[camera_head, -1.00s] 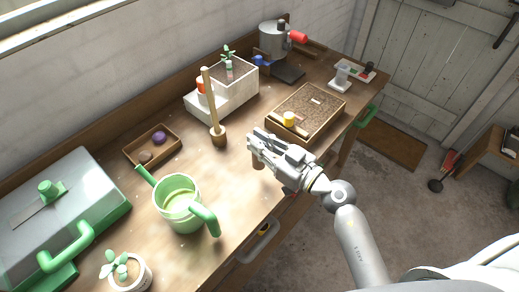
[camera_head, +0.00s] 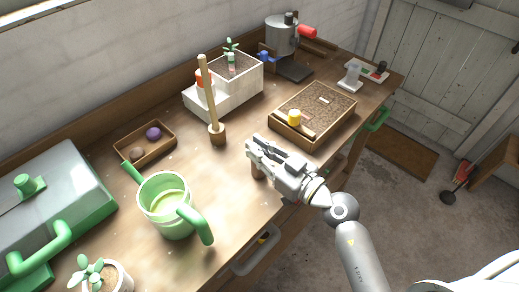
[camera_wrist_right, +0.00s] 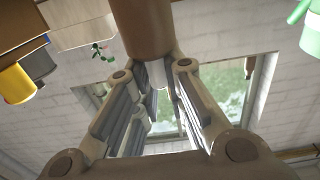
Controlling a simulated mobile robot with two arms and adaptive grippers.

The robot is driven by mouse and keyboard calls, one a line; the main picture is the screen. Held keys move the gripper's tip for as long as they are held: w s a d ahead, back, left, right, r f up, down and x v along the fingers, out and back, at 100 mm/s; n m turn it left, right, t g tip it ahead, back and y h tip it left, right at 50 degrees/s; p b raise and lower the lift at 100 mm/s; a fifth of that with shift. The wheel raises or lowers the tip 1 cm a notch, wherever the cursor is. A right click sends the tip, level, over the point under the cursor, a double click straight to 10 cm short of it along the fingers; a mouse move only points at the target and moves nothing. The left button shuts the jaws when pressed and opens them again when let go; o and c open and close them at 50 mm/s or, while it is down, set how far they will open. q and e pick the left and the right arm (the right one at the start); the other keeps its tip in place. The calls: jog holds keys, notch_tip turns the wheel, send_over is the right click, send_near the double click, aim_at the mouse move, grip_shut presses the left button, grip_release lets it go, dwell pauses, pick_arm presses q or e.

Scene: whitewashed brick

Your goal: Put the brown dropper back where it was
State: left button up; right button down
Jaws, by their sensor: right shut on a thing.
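My right gripper (camera_head: 262,150) is shut on a brown cylinder, which I take to be the brown dropper (camera_head: 257,169), near the bench's front edge. In the head view only a small part shows below the fingers, and I cannot tell whether it touches the bench. In the right wrist view the brown dropper (camera_wrist_right: 140,28) is between the fingertips (camera_wrist_right: 152,75), with a whitish part beside it. My left gripper is not in view.
A soil tray (camera_head: 280,131) stands right of my gripper, a wooden stick (camera_head: 209,95) in a round base to its left. A white planter box (camera_head: 228,98) is behind. A green watering can (camera_head: 160,213) and a small wooden tray (camera_head: 130,160) are left. Bare bench lies between.

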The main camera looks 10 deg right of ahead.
jog(key=shift+f, duration=0.15)
jog(key=c, duration=1.5)
grip_release()
jog(key=b+v, duration=0.2)
jog(key=v, duration=1)
jog(key=shift+r, duration=0.2)
